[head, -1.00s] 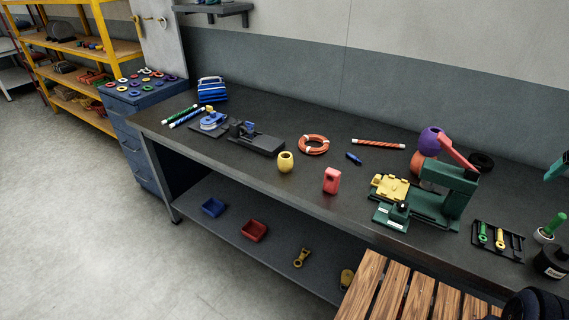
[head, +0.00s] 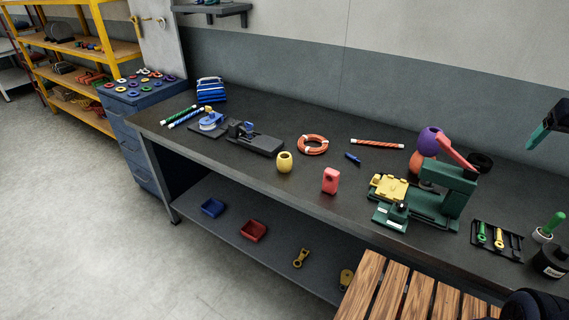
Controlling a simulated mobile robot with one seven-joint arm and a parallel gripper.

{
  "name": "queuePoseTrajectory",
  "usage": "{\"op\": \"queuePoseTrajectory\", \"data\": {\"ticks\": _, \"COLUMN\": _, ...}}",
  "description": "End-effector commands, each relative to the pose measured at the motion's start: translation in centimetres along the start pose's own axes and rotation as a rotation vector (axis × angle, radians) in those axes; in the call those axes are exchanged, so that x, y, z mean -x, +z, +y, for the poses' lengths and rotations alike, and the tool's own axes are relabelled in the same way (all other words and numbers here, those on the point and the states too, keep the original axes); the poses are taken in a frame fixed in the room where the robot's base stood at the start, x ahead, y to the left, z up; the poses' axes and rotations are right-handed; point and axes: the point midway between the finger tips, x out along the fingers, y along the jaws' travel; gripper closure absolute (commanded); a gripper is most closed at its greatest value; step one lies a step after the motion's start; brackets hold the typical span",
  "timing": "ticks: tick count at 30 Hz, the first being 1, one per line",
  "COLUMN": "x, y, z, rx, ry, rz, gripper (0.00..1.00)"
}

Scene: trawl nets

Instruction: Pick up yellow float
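The yellow float (head: 284,163) is a small barrel shape with a dark hole in its top. It stands upright near the front edge of the dark workbench (head: 213,150), left of a red block-like float (head: 330,180). My gripper (head: 540,133) shows only in part at the right edge of the head view, as a teal finger on a dark body. It is above the right end of the bench, far to the right of the yellow float. The rest of the gripper is cut off, so its opening does not show.
An orange ring (head: 313,145) lies behind the yellow float. A black fixture (head: 255,140) is to its left. A green press (head: 445,190) and a tool tray (head: 497,240) stand on the right. A wooden slatted surface (head: 400,295) is in front.

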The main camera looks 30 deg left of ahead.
Motion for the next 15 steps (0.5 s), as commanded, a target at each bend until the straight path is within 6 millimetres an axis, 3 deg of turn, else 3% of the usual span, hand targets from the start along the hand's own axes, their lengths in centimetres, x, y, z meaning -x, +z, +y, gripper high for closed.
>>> {"op": "queuePoseTrajectory", "data": {"ticks": 6, "x": -1.0, "y": -5.8, "z": -4.7, "rx": 0.118, "ry": -0.038, "rz": -0.043, "gripper": 0.21}}
{"op": "queuePoseTrajectory", "data": {"ticks": 15, "x": -3.4, "y": -12.3, "z": -13.0, "rx": 0.274, "ry": -0.084, "rz": -0.098, "gripper": 0.21}}
